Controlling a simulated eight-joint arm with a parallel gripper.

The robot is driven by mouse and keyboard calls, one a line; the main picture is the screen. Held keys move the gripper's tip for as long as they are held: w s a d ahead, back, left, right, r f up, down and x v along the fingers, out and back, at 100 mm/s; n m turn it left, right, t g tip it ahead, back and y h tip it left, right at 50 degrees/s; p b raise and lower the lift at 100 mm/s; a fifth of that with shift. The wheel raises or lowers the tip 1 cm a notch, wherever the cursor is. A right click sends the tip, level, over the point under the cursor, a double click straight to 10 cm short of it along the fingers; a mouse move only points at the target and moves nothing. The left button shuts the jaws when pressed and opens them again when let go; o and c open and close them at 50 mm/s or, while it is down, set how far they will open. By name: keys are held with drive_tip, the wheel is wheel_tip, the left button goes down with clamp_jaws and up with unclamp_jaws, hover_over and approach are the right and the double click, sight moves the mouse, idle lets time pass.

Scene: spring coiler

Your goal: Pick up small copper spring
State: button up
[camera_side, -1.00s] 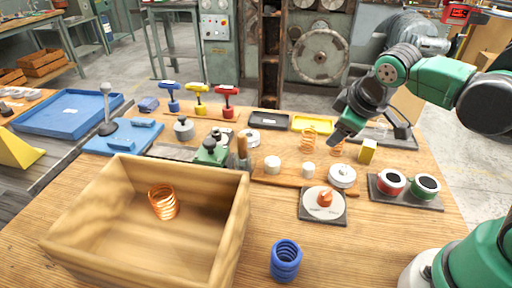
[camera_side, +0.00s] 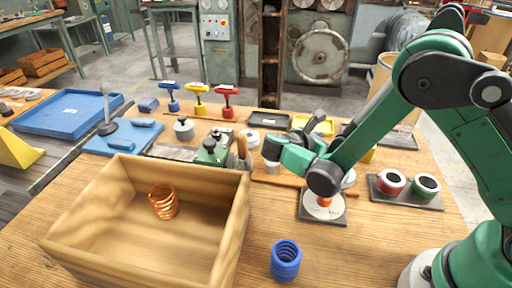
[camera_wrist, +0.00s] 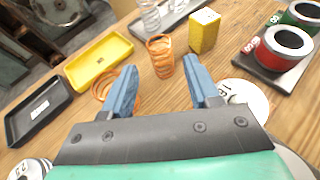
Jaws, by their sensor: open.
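A small copper spring (camera_wrist: 160,56) stands upright on the wooden table in the wrist view, ahead of my gripper (camera_wrist: 160,68). My gripper is open and empty, with one blue finger on each side of the line to this spring. A wider copper coil (camera_wrist: 103,84) is beside the left finger, partly hidden by it. In the side view my arm hides both of these. Another copper spring (camera_side: 163,202) is inside the wooden box (camera_side: 235,225) at the front left of the side view.
A yellow block (camera_wrist: 204,31) stands just right of the small spring. A yellow tray (camera_wrist: 98,58) and a black tray (camera_wrist: 38,110) lie left. Red (camera_wrist: 284,48) and green cups are at right, a white dial (camera_wrist: 245,97) near the right finger. A blue spring (camera_side: 285,260) stands in front.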

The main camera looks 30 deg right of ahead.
sight(336, 140)
drive_tip(key=x, duration=0.5)
clamp_jaws()
